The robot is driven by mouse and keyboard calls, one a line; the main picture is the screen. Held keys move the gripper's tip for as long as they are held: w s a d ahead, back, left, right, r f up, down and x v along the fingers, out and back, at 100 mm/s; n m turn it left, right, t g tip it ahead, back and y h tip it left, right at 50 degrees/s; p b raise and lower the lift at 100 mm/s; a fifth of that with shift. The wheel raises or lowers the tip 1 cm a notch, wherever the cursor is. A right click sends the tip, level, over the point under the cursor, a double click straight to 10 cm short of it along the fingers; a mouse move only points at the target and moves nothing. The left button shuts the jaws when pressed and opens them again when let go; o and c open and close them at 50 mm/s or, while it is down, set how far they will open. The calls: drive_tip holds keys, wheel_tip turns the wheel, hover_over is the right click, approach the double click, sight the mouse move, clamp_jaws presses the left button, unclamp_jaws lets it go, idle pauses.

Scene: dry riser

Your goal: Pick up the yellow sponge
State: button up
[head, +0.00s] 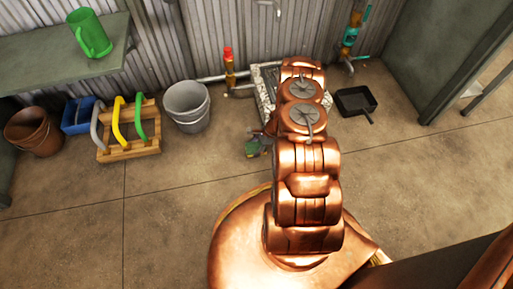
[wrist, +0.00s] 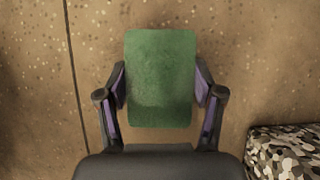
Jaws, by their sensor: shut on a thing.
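A flat rectangular block with rounded corners and a green, rough-looking face (wrist: 160,50) sits between the fingers of my gripper (wrist: 161,88) in the wrist view. It looks like a sponge with its green face toward the camera. Its underside is hidden, and I see no yellow on it there. The two fingers press on its left and right sides. In the head view, the green-faced sponge (head: 258,148) and my gripper (head: 262,138) show small beside my arm. I cannot tell how far the sponge is from the floor.
A speckled mat or tray (head: 262,75) lies right behind my arm, partly hidden. A black pan (head: 356,101) is to its right. A grey bucket (head: 187,106), wooden caddy (head: 130,148), blue bin (head: 78,117) and brown bucket (head: 33,131) stand left. The floor at front left is clear.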

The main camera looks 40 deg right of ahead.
sight(252, 150)
drive_tip(key=r+p, duration=0.1)
drive_tip(key=s+r, duration=0.1)
drive_tip(key=r, duration=0.1)
drive_tip(key=shift+a+r+p, duration=0.2)
drive_tip(key=shift+p, duration=0.15)
drive_tip(key=s+a+p, duration=0.1)
drive_tip(key=s, duration=0.3)
drive_tip(key=s+a, duration=0.2)
drive_tip(key=s, duration=0.3)
drive_tip(key=s+a+r+p, duration=0.1)
drive_tip(key=s, duration=0.4)
drive_tip(key=shift+a+p, duration=0.35)
drive_tip(key=shift+s, duration=0.1)
drive_tip(key=shift+o, duration=0.7)
drive_tip(key=c, duration=0.5)
